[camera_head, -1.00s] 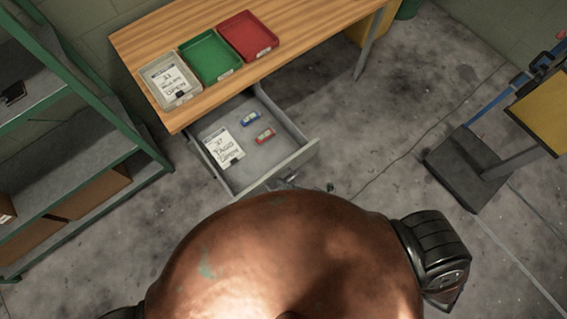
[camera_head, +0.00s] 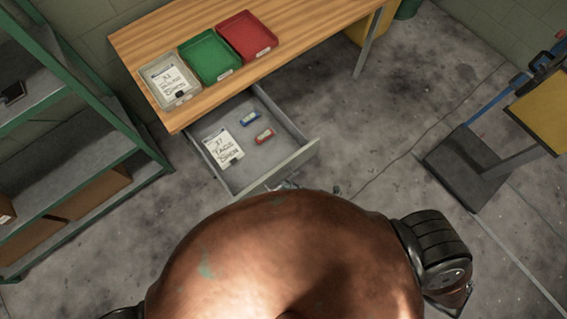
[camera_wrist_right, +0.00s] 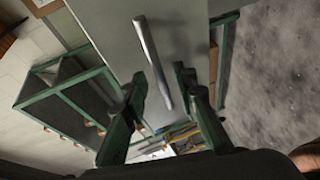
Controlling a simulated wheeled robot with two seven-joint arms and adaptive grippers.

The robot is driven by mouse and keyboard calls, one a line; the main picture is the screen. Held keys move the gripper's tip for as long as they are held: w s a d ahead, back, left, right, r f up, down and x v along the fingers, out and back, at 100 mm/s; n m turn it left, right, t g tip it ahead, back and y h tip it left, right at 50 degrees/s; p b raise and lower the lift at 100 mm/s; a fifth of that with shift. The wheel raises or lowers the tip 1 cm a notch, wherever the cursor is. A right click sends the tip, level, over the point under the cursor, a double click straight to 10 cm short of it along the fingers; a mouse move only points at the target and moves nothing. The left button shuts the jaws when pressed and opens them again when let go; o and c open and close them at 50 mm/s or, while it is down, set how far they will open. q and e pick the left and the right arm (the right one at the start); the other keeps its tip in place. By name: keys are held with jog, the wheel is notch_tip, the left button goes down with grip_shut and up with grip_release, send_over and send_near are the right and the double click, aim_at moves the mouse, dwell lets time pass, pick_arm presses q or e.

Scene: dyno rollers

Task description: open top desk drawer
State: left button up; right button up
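The top desk drawer (camera_head: 262,165) is pulled well out from under the wooden desk top (camera_head: 290,30). Inside lie a white card (camera_head: 222,148), a blue item (camera_head: 250,118) and a red item (camera_head: 265,135). In the right wrist view, the drawer's bar handle (camera_wrist_right: 150,55) on the grey front panel (camera_wrist_right: 105,25) runs between the two fingers of my right gripper (camera_wrist_right: 158,84). The fingers are spread, with visible gaps beside the bar. In the head view, only a little of this gripper shows at the drawer front, mostly hidden behind my body. My left gripper is out of view.
A clear tray (camera_head: 170,80), a green tray (camera_head: 210,56) and a red tray (camera_head: 246,36) stand on the desk. A green-framed shelf (camera_head: 90,150) is at the left. A dark-based cart (camera_head: 465,170) stands at the right. Floor right of the drawer is clear.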

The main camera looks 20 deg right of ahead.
jog(key=v, duration=0.9)
jog(key=shift+s+d, duration=0.2)
jog(key=s+d+f+m+g+h, duration=0.1)
jog(key=d+f+m+h, duration=0.3)
jog(key=f, duration=0.5)
jog(key=s+d+f+m+g+h+p, duration=0.1)
jog(key=d+f+m+h, duration=0.1)
jog(key=d+f+m, duration=0.4)
jog(key=s+d+f+m+g+h, duration=0.1)
jog(key=d+f+m+h, duration=0.15)
jog(key=d+f, duration=0.6)
jog(key=s+f+m+g+h, duration=0.3)
jog(key=s+f+m+g, duration=0.3)
jog(key=s+f, duration=0.75)
jog(key=s+a+f+m+g, duration=0.1)
jog(key=s+f+m, duration=0.2)
jog(key=s, duration=0.2)
jog(key=s+a+f+m+g+p, duration=0.1)
jog(key=s+a+f+m, duration=0.1)
jog(key=s, duration=0.3)
jog(key=shift+s+f+m, duration=0.4)
jog(key=shift+f+m, duration=0.05)
jog(key=shift+f, duration=0.1)
